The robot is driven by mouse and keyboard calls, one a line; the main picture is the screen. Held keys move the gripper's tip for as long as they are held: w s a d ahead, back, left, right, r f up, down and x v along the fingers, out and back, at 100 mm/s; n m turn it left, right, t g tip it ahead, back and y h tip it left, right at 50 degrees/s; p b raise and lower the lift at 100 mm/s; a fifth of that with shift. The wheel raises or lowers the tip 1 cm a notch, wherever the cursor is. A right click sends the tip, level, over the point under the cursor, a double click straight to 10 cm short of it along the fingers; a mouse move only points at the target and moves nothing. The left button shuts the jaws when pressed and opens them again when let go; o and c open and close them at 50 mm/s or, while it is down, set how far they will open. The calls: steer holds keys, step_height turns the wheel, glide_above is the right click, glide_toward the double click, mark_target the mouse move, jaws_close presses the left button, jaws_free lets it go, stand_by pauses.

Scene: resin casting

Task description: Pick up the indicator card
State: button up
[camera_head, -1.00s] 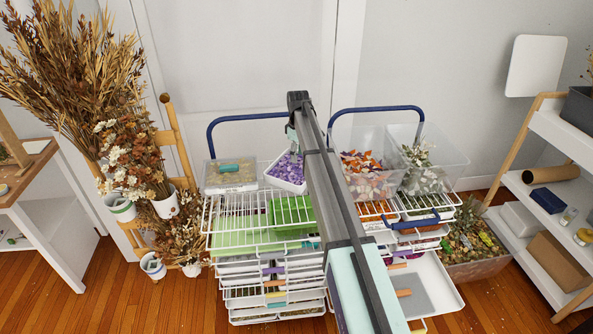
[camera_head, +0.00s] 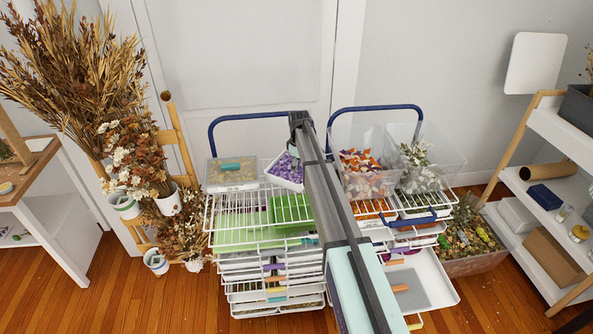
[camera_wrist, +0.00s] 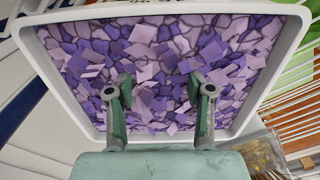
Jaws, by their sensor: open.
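I cannot tell with certainty which thing is the indicator card. Several small colored tabs, such as a purple tab (camera_head: 273,267) and a teal tab (camera_head: 230,166), show on the rack and its bins. My gripper (camera_wrist: 159,88) is open in the wrist view, with its two fingers apart over a white tray (camera_wrist: 52,62) of purple flakes (camera_wrist: 150,50). I see nothing held between the fingers; whether the tips touch the flakes is unclear. In the head view my arm hides the gripper and part of the same white tray (camera_head: 288,184).
A white wire rack (camera_head: 222,225) with drawers fills the middle. Clear bins of orange petals (camera_head: 362,180) and pale leaves (camera_head: 420,178) stand right of my arm. A blue handle (camera_head: 213,128) rises behind. Dried flowers (camera_head: 60,70) stand left, shelves (camera_head: 550,215) right.

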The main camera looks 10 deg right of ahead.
steer(key=shift+c, duration=0.3)
jaws_close()
